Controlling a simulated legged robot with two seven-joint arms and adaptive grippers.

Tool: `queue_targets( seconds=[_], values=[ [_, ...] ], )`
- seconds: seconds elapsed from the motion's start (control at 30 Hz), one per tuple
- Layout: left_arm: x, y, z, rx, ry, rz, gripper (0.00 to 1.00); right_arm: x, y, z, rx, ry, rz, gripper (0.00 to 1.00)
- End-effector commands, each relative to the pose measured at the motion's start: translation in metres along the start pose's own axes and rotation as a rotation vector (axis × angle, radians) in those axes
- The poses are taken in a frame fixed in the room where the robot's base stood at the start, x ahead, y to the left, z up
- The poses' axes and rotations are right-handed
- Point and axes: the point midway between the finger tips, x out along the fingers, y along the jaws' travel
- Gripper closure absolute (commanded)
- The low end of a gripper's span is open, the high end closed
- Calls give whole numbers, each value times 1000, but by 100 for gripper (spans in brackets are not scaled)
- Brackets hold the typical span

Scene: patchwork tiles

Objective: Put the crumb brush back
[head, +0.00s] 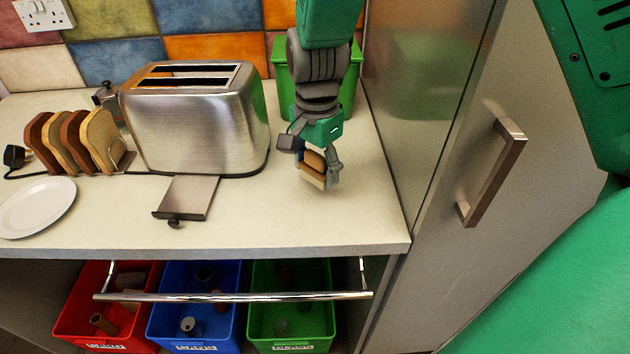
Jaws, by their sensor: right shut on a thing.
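My right gripper (315,162) hangs over the right part of the worktop with its fingers pointing down. It is shut on the crumb brush (313,172), a small block with a brown wooden top and a paler lower part. The fingers partly cover the brush, and I cannot tell whether it touches the worktop. A green container (352,95) stands in the back right corner, partly hidden behind my right arm. My left gripper is not in view.
A steel toaster (195,125) stands left of the gripper, its crumb tray (188,197) pulled out in front. A toast rack (124,163) and white plate (38,208) are further left. A steel cabinet (420,100) bounds the right. Front-right worktop is clear.

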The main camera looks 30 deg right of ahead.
Motion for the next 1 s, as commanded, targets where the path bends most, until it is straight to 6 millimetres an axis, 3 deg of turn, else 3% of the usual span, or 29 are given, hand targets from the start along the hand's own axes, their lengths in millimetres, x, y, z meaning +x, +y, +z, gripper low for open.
queue_targets(
  seconds=[0.27, 0.53, 0.57, 0.6, 0.63, 1.0],
  values=[
    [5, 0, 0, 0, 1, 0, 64, 36, 2, -2, 1, -4, 1, 68],
    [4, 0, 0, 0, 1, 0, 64, 36, 1, -1, -1, -1, -1, 68],
    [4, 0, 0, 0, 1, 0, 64, 37, 1, -1, -1, -1, -1, 42],
    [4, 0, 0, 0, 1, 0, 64, 36, 1, -1, -1, -1, -1, 28],
    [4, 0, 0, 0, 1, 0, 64, 36, 1, -1, -1, -1, -1, 24],
    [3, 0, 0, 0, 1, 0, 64, 28, 0, -1, -1, -1, -2, 24]
  ],
)
